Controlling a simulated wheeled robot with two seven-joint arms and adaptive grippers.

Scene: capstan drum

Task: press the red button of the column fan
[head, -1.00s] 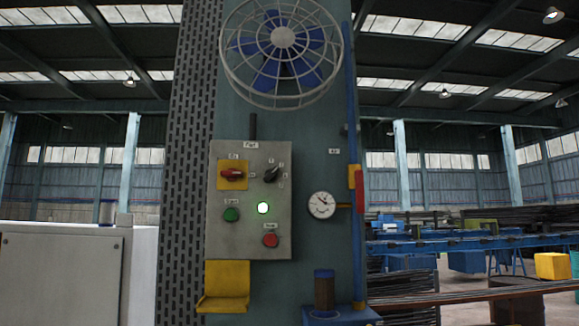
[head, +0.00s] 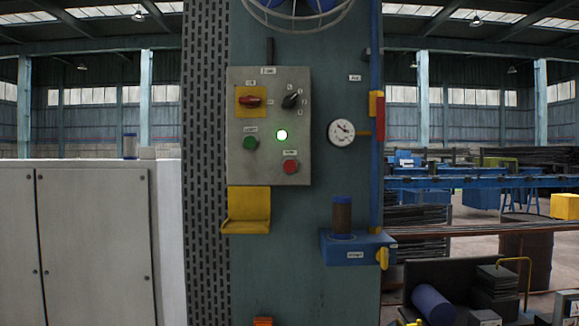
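The red button (head: 290,166) is a small round knob at the lower right of the grey control box (head: 270,107) on the column (head: 300,240). A red switch on a yellow plate (head: 251,101) and a black rotary knob (head: 291,101) are higher on the box. The fan (head: 298,12) is at the top of the column, mostly cut off by the picture edge. Neither gripper is in view.
A yellow holder (head: 248,211) juts out below the box. A blue valve block (head: 355,250), a gauge (head: 341,132) and a blue pipe (head: 376,60) are on the right of the column. A grey cabinet (head: 95,240) stands left. Dark blocks (head: 494,290) lie at lower right.

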